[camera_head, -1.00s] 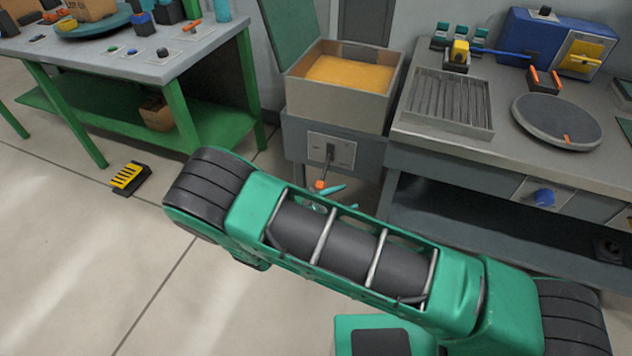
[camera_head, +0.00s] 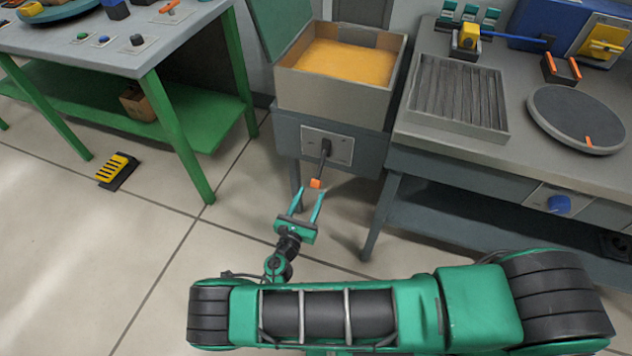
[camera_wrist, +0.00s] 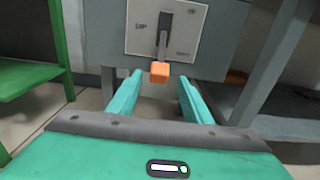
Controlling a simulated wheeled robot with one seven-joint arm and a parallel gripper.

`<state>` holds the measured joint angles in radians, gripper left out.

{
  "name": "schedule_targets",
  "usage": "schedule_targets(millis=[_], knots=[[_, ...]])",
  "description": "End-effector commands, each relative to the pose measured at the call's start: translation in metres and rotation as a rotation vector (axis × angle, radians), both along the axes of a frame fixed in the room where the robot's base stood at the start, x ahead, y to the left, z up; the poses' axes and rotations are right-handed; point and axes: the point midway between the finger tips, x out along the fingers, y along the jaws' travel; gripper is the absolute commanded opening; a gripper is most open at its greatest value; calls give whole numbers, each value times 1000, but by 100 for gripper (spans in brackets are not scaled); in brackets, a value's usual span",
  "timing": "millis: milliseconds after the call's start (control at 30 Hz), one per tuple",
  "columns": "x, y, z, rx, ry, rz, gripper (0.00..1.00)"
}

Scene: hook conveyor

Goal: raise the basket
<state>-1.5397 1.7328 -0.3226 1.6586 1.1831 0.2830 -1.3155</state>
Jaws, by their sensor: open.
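A grey box-shaped fryer (camera_head: 330,99) with its lid raised holds yellow-orange oil. No basket can be made out in it. On its front is a light plate (camera_head: 341,150) with a dark lever that ends in an orange knob (camera_head: 316,184). The knob also shows in the wrist view (camera_wrist: 160,72), hanging below the plate, whose labels are too small to read surely. My gripper (camera_head: 309,196) is open and empty. In the wrist view its two green fingers (camera_wrist: 158,95) stand left and right of the knob, slightly below and short of it, apparently not touching it.
A green-legged table (camera_head: 150,62) stands at the left, with a yellow pedal (camera_head: 117,171) on the floor. A grey counter (camera_head: 420,146) adjoins the fryer at right, with a ridged rack (camera_head: 458,98) and a round dark plate (camera_head: 578,118). The floor before the fryer is open.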

Motion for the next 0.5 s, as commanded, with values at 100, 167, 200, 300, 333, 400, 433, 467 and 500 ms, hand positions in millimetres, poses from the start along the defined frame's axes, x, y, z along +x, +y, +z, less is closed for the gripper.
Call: schedule_targets(millis=[100,167,200,300,333,400,433,467,500], knots=[[21,-7,0,1,-1,-1,45],[30,-10,0,1,0,0,45],[36,-12,0,1,0,1,45],[48,-15,0,1,0,2,45],[51,-16,0,1,0,2,45],[56,-18,0,0,0,2,45],[58,-19,0,0,0,2,45],[59,-20,0,0,0,2,45],[61,-20,0,0,0,2,45]])
